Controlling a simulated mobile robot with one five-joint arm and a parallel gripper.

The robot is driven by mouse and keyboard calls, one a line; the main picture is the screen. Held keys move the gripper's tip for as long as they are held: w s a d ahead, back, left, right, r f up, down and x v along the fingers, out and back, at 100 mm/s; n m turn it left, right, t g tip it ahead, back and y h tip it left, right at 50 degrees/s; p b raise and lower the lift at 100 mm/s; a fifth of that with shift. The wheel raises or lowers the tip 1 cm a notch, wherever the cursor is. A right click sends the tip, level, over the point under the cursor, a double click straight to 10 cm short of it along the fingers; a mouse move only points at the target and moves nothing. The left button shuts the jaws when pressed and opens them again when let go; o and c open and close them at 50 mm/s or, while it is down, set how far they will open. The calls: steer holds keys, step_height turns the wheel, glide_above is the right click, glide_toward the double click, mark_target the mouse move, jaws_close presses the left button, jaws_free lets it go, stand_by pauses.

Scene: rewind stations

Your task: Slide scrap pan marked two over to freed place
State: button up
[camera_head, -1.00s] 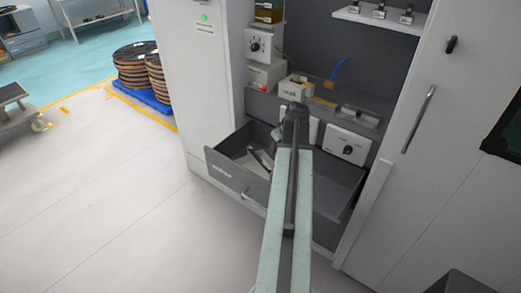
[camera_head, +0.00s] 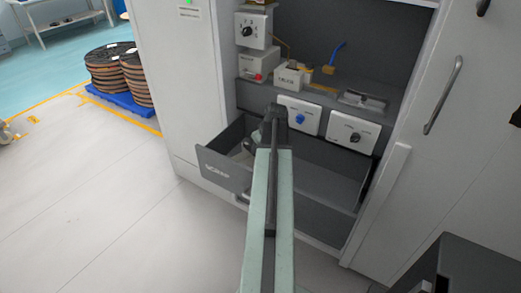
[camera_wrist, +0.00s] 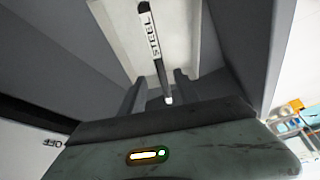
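An open grey drawer (camera_head: 225,172) lettered like "SCRAP" juts from the cabinet. A pale surface, perhaps a pan (camera_head: 240,158), shows in its left part, mostly behind my arm. No mark "two" is readable. In the wrist view a pale tray-like surface (camera_wrist: 182,40) lies below my gripper, with a dark stick labelled "STEEL" (camera_wrist: 153,45) over it. My gripper (camera_wrist: 160,88) is open, its two dark fingers apart on either side of the stick's lower end. I cannot tell whether they touch it. In the head view the fingers are hidden.
The drawer's right part (camera_head: 325,185) looks empty. Above it are a blue-knob panel (camera_head: 299,115), a black-knob panel (camera_head: 352,132) and a shelf with a small white box (camera_head: 288,77). A dark box (camera_head: 455,268) stands front right. Open floor lies left.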

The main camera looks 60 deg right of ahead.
steer(key=shift+f, duration=0.1)
steer(key=shift+d+f+b, duration=0.1)
steer(key=shift+f+b, duration=0.15)
steer(key=shift+b, duration=0.15)
steer(key=b+x, duration=0.6)
steer(key=x, duration=0.1)
steer(key=shift+f+b, duration=0.1)
steer(key=shift+b, duration=0.2)
jaws_close()
stand_by(0.7)
